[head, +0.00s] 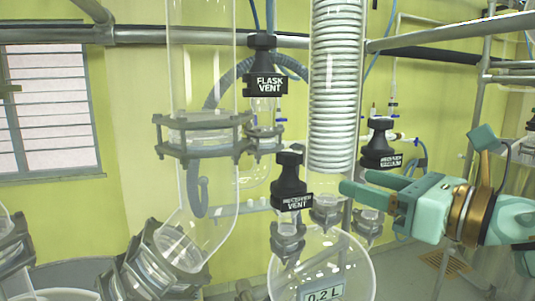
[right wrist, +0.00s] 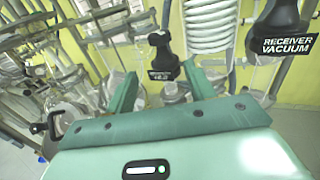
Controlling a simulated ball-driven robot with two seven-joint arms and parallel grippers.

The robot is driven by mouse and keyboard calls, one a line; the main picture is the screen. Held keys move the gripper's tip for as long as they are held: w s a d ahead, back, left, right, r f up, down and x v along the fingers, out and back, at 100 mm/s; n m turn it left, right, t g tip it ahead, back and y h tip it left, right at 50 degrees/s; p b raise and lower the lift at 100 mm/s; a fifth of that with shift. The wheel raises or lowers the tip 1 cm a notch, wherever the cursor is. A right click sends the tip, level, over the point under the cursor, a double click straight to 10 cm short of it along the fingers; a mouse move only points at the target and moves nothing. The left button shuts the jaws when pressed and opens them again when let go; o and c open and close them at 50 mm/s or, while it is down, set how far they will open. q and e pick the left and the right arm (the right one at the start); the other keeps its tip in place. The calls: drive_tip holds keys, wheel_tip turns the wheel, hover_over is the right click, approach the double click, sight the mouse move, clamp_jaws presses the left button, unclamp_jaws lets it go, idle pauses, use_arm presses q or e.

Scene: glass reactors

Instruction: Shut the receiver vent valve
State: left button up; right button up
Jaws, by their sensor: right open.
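The receiver vent valve (head: 291,185) is a black knob with a white-lettered label, above the round glass receiver (head: 350,262) in the head view. In the right wrist view the receiver vent valve (right wrist: 160,52) shows ahead, between the two finger lines. My right gripper (head: 357,182) is teal, open and empty. It is to the right of the valve in the head view, its fingers pointing left at about label height, with a gap between. The right wrist view shows its fingers (right wrist: 160,72) apart. I cannot tell the valve's setting. My left gripper is not in view.
The flask vent valve (head: 265,80) is above and left. The receiver vacuum valve (head: 381,145) is just above my right gripper; it also shows at the right wrist view's upper right (right wrist: 284,32). A coiled glass condenser (head: 333,85) and metal pipes crowd the space.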

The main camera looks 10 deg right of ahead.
sight(299, 162)
drive_tip(key=p+x, duration=0.2)
drive_tip(key=x, duration=1.4)
drive_tip(key=shift+w+a+r, duration=0.1)
drive_tip(key=shift+w+a, duration=0.05)
use_arm(q)
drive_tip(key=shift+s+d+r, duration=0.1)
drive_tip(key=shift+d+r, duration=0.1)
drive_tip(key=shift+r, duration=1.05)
drive_tip(key=shift+p, duration=0.3)
use_arm(e)
drive_tip(key=c, duration=0.7)
